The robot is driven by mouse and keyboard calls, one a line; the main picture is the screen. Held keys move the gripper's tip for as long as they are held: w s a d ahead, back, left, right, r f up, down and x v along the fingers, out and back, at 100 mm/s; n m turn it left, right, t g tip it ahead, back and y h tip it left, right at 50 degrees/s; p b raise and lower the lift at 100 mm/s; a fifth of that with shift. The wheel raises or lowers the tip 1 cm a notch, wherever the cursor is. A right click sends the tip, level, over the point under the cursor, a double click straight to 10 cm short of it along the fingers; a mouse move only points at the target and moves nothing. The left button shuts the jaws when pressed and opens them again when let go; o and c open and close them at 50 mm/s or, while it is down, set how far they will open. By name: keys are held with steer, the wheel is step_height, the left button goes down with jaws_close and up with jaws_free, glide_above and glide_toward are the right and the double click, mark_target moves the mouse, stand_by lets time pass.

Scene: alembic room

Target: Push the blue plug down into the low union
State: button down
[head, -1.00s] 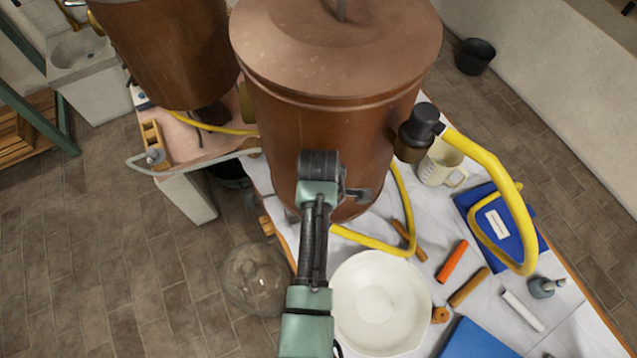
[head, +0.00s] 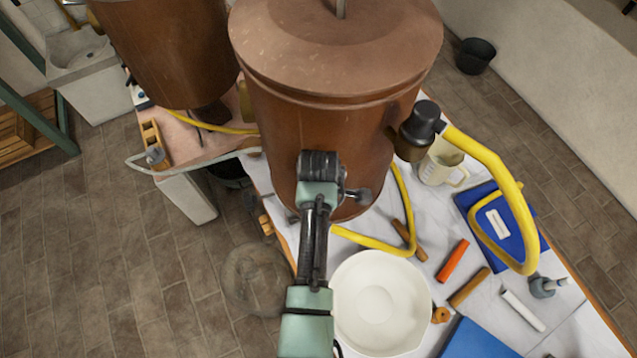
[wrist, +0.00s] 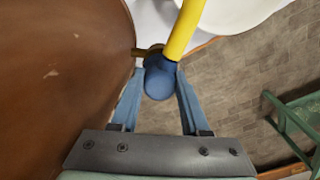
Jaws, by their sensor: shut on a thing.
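The blue plug (wrist: 159,80) is between my gripper's fingers (wrist: 160,90) in the wrist view, with the yellow hose (wrist: 184,32) joined to it. My gripper is shut on the plug, close beside the copper vessel (wrist: 60,80). A short brass stub, which looks like the low union (wrist: 140,52), sticks out from the vessel just behind the plug. The plug covers part of it, so I cannot tell how far the plug sits in it. In the head view my arm hides the gripper, plug and stub; the yellow hose (head: 375,244) and copper vessel (head: 335,120) show there.
A white basin (head: 350,325) stands right of my arm. Orange and brown rods, a blue book (head: 535,230) and a beige jug (head: 436,172) lie or stand farther right. A second copper vessel (head: 170,50) is behind left.

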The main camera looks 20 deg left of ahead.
steer(key=shift+f, duration=0.7)
stand_by(1.7)
steer(key=shift+c, duration=1.6)
jaws_free()
steer(key=shift+r, duration=0.15)
steer(key=shift+r+p, duration=3.4)
steer(key=shift+p, duration=0.05)
steer(key=shift+f, duration=0.1)
